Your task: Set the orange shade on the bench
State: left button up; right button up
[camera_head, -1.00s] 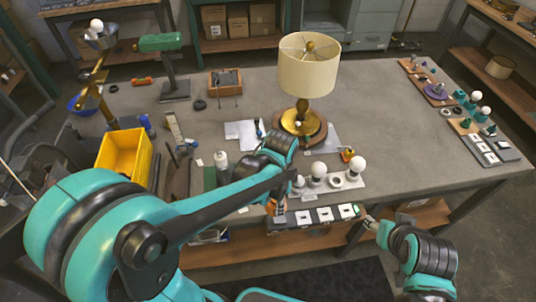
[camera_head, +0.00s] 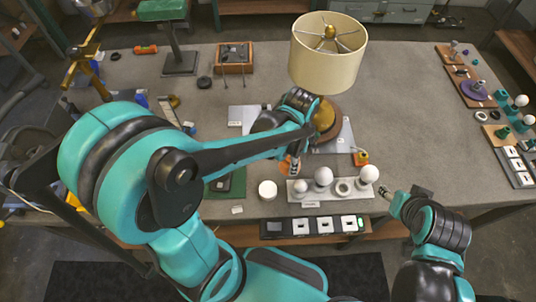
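I see no clearly orange shade. A cream drum shade (camera_head: 327,68) sits upright on a brass lamp (camera_head: 324,116) on the bench (camera_head: 410,115). My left arm partly hides the lamp's lower part. My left gripper (camera_head: 293,167) hangs over the bench in front of the lamp, just behind the bulb strip; a small orange patch shows at its tip, too small to identify. My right gripper (camera_head: 388,196) is at the bench's front edge, right of the bulbs. Neither gripper's opening can be made out.
A bulb strip (camera_head: 315,198) with round white bulbs and a panel of white switches (camera_head: 325,226) lie along the front edge. Boards with parts line the right edge. The bench's right middle is clear.

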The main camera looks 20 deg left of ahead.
pick_arm(q)
jog(key=w+a+f+b, duration=0.1)
jog(key=a+f, duration=0.1)
jog(key=a, duration=0.1)
jog(key=w+a+f+b, duration=0.1)
jog(key=a+f, duration=0.1)
jog(key=a, duration=0.1)
jog(key=w+a+f+b, duration=0.1)
jog(key=w+a+f, duration=0.1)
jog(key=a, duration=0.2)
jog(key=shift+f, duration=0.25)
jog(key=shift+f+b, duration=0.95)
jog(key=shift+f, duration=1.05)
jog(key=shift+s+f, duration=0.1)
jog(key=o, duration=1.2)
jog(key=shift+c, duration=0.2)
